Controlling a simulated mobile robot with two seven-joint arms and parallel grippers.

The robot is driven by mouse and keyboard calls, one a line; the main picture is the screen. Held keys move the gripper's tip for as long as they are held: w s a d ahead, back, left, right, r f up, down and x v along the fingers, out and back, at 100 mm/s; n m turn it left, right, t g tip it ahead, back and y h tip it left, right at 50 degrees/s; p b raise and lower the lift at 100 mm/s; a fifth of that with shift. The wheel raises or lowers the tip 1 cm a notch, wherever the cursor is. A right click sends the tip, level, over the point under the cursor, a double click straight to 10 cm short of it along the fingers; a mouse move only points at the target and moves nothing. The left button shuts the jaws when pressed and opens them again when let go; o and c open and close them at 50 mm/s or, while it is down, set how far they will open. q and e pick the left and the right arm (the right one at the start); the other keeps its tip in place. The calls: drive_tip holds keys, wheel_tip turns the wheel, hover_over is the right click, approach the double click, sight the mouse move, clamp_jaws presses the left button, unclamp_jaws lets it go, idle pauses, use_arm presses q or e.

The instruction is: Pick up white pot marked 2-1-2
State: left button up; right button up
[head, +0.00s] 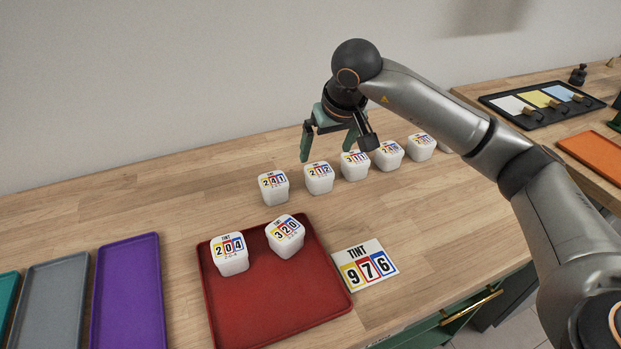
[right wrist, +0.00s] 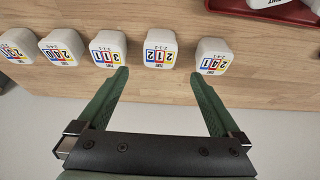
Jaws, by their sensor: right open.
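The white pot marked 2-1-2 (head: 319,183) stands on the wooden worktop in a row of similar pots, between the pot marked 2-4-1 (head: 273,192) and the pot marked 3-1-1 (head: 354,170). My right gripper (head: 328,153) is open and empty, above and behind the row. In the right wrist view the 2-1-2 pot (right wrist: 160,50) lies just beyond the fingertips, centred between them, with the gripper (right wrist: 160,73) apart from it. My left gripper is not in view.
A red tray (head: 290,318) in front holds pots marked 2-0-4 (head: 230,261) and 3-2-0 (head: 285,241). A card reading TINT 9-7-6 (head: 365,266) lies beside it. A purple tray (head: 126,295) lies left. The neighbouring pots leave narrow gaps.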

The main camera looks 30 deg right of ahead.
sight(319, 170)
drive_tip(key=x, duration=1)
drive_tip(key=c, duration=1.4)
drive_tip(key=shift+r, duration=0.15)
